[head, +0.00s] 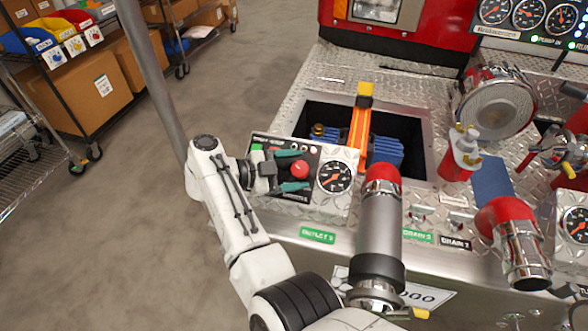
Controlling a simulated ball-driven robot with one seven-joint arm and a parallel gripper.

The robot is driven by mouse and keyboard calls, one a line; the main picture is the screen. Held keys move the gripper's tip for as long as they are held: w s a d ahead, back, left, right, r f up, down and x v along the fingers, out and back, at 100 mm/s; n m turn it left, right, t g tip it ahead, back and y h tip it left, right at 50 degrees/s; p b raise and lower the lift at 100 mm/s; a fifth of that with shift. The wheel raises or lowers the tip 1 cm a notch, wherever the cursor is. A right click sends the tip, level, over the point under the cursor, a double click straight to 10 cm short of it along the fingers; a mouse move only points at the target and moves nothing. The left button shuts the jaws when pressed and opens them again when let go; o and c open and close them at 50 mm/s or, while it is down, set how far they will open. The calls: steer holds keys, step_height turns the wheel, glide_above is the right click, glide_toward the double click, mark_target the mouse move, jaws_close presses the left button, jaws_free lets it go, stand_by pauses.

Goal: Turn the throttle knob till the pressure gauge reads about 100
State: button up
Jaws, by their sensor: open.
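The red throttle knob (299,169) sits on a black control panel set in the diamond-plate bumper. My gripper (292,170) is open, its two teal-tipped fingers reaching in from the left. One finger lies above the knob in the picture and the other below it. I cannot tell whether they touch it. The round pressure gauge (335,177), black-faced with a red needle, is just right of the knob. Its reading is too small to make out. My gripper body and wrist cover the panel's left part.
A grey pipe with a red end (382,174) stands right of the gauge. An open bumper well (412,119) with a blue hose and orange strap lies behind. A red-and-chrome outlet (520,250) is at right. Shelving with boxes stands at left; the floor between is clear.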

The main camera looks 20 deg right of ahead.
mark_target(293, 171)
steer(key=shift+r, duration=0.1)
steer(key=shift+r, duration=0.3)
step_height(293, 171, up, 3)
steer(key=shift+f+p, duration=0.15)
steer(key=shift+p, duration=0.4)
steer(key=s+r+p, duration=0.1)
steer(key=s+r, duration=0.8)
steer(key=s, duration=0.5)
steer(key=shift+d+r, duration=0.15)
steer(key=shift+r, duration=0.1)
